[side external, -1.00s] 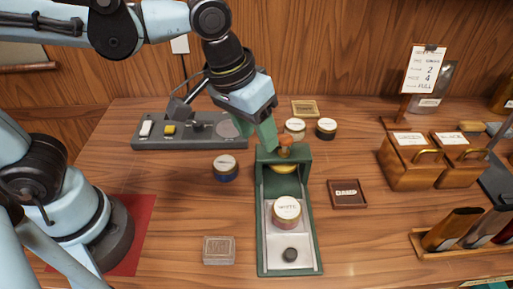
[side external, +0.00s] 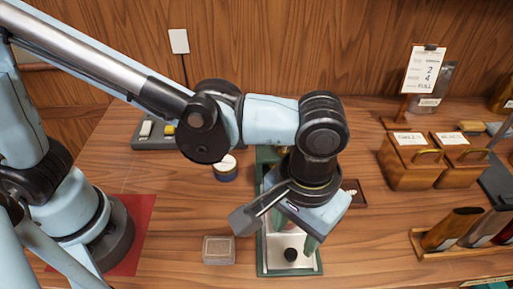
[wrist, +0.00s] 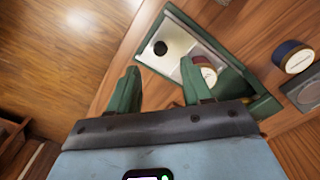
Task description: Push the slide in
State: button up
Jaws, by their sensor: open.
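The slide (side external: 273,262) is a pale tray in the green press (side external: 268,154), with a black knob (side external: 290,254) at its front end. It extends out of the press toward the near side. In the wrist view the slide (wrist: 181,44) shows its knob (wrist: 160,47) and a white-lidded tin (wrist: 206,72), partly behind a finger. My gripper (side external: 294,234) is above the slide, a little behind the knob in the picture. Its green fingers (wrist: 160,72) are apart with nothing between them.
A blue tin (side external: 225,169) stands left of the press, and a small square block (side external: 219,250) lies near its front left. A dark tray (side external: 361,192) is to the right. Wooden boxes (side external: 408,165) and a canister rack (side external: 453,245) stand farther right.

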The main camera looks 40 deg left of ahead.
aim_at(291, 252)
jog(key=shift+f, duration=3.1)
grip_shut()
